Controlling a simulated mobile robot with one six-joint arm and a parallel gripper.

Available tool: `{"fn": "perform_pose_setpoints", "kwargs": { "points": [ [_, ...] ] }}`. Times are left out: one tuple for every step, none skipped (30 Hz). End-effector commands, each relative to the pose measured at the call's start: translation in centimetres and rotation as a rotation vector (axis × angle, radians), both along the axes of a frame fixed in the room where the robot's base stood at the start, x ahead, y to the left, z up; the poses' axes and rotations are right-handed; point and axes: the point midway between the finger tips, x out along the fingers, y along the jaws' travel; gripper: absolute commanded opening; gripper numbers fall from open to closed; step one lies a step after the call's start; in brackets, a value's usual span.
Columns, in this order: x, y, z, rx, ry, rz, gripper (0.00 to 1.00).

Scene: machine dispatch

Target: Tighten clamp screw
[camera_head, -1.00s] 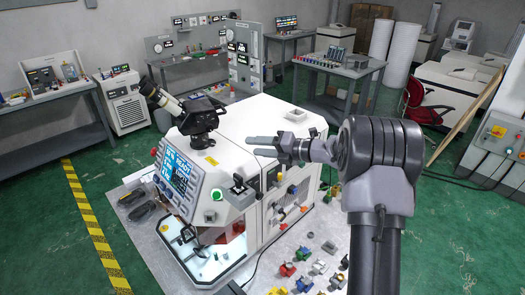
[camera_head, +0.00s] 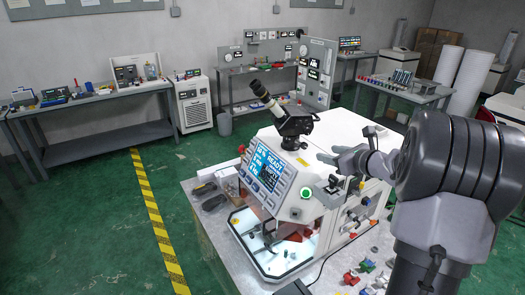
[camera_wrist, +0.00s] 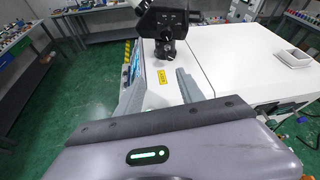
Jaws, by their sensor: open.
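A white machine (camera_head: 300,185) with a blue screen reading READY (camera_head: 268,165) stands on a grey table. Its lit front chamber (camera_head: 285,258) holds a small dark fixture (camera_head: 268,228), perhaps the clamp; no clamp screw can be made out at this size. My gripper (camera_head: 328,161) is open and empty over the machine's top, to the right of the microscope (camera_head: 290,122). In the wrist view its two grey fingers (camera_wrist: 158,85) are spread apart above the white top, with the microscope (camera_wrist: 164,28) ahead. The chamber is hidden in the wrist view.
Several small coloured parts (camera_head: 366,266) lie on the table (camera_head: 215,228) to the right of the chamber. Dark items (camera_head: 208,195) lie at the table's left. A white tray (camera_wrist: 292,58) sits on the machine top. Green floor with a yellow striped line (camera_head: 155,215) is clear at left.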

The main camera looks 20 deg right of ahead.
Motion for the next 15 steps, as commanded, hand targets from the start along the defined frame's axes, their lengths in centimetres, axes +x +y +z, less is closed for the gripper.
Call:
{"fn": "perform_pose_setpoints", "kwargs": {
  "points": [
    [0.4, -0.2, -0.2, -0.007, 0.003, -0.002, 0.45],
    [0.8, -0.2, -0.4, -0.009, 0.003, 0.000, 0.45],
    [1.7, -0.1, -0.8, -0.007, 0.004, 0.001, 0.45],
    [2.4, 0.0, -1.0, -0.005, 0.003, 0.003, 0.45],
    [3.3, 0.0, -1.3, -0.005, 0.004, 0.003, 0.45],
    [4.4, 0.0, -1.8, -0.006, 0.004, 0.004, 0.45],
    [5.3, 0.1, -2.1, -0.006, 0.003, 0.005, 0.45],
    [6.2, 0.0, -2.4, -0.005, 0.003, 0.004, 0.45],
    [7.3, 0.1, -2.9, -0.006, 0.002, 0.005, 0.45],
    [8.1, 0.1, -3.3, -0.006, 0.003, 0.005, 0.45],
    [9.0, 0.1, -3.6, -0.006, 0.003, 0.005, 0.45],
    [10.1, 0.1, -4.0, -0.006, 0.002, 0.005, 0.45],
    [10.9, 0.1, -4.3, -0.005, 0.002, 0.004, 0.45],
    [11.6, 0.1, -4.6, -0.006, 0.002, 0.004, 0.45],
    [12.5, 0.1, -5.0, -0.006, 0.002, 0.004, 0.45]
  ]
}}
